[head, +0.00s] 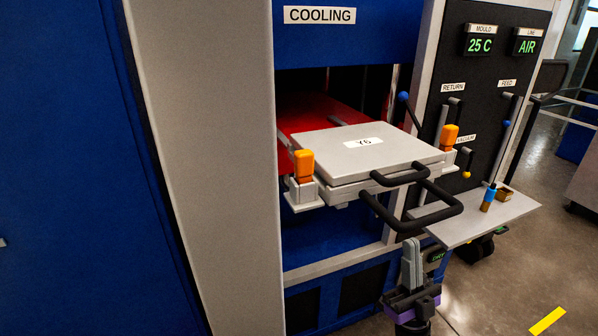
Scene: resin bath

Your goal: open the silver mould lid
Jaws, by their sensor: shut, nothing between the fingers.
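The silver mould lid (345,150) lies flat and closed on the mould, with a white label reading Y6. A black handle (400,179) sticks out from its front edge, and a larger black loop handle (425,217) sits just below it. An orange-topped clamp (303,166) stands at the left front corner and another orange-topped clamp (449,136) at the right corner. My gripper (411,246) is shut and empty, pointing up below the loop handle. I cannot tell whether its tips touch the loop.
Open floor (500,300) lies at the lower right.

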